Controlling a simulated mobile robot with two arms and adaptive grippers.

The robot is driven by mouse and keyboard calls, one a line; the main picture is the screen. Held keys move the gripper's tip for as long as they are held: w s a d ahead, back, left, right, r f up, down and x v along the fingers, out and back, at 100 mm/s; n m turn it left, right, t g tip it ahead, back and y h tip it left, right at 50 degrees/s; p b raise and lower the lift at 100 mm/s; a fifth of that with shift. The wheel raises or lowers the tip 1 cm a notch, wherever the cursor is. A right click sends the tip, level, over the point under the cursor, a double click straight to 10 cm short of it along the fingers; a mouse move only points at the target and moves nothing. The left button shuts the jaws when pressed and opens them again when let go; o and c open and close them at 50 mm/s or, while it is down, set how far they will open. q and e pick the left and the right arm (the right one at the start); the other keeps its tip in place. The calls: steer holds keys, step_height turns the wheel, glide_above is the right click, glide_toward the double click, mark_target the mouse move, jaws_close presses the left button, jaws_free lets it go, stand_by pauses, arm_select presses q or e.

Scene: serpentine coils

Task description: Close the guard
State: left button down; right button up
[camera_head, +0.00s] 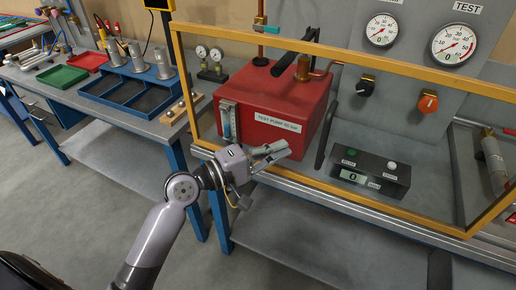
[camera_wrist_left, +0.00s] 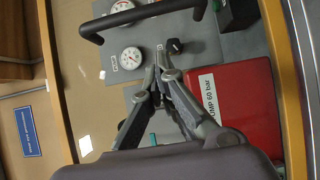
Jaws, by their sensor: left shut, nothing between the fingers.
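The guard is a clear panel in a yellow frame (camera_head: 330,50), standing across the front of the test bench. A dark upright bar handle (camera_head: 326,135) is near its middle. The yellow frame (camera_wrist_left: 284,60) and the dark handle (camera_wrist_left: 140,17) also show in the wrist view. My left gripper (camera_head: 280,152) is shut and empty, left of the handle and apart from it, in front of the red pump's lower part. In the wrist view its fingertips (camera_wrist_left: 160,72) meet below the handle. I cannot tell whether the gripper touches the panel. My right gripper is out of view.
The red test pump (camera_head: 275,95), a small control box (camera_head: 370,172) and a gauge panel (camera_head: 400,60) are behind the guard. A blue-legged workbench (camera_head: 110,118) with trays is at left. Floor (camera_head: 90,220) is free in front.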

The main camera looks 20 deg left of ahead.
mark_target(325, 140)
arm_select(q)
steer(key=d, duration=0.1)
steer(key=w+d+p, duration=0.1)
steer(key=d, duration=0.3)
steer(key=shift+w+p, duration=0.35)
steer(key=shift+p, duration=0.05)
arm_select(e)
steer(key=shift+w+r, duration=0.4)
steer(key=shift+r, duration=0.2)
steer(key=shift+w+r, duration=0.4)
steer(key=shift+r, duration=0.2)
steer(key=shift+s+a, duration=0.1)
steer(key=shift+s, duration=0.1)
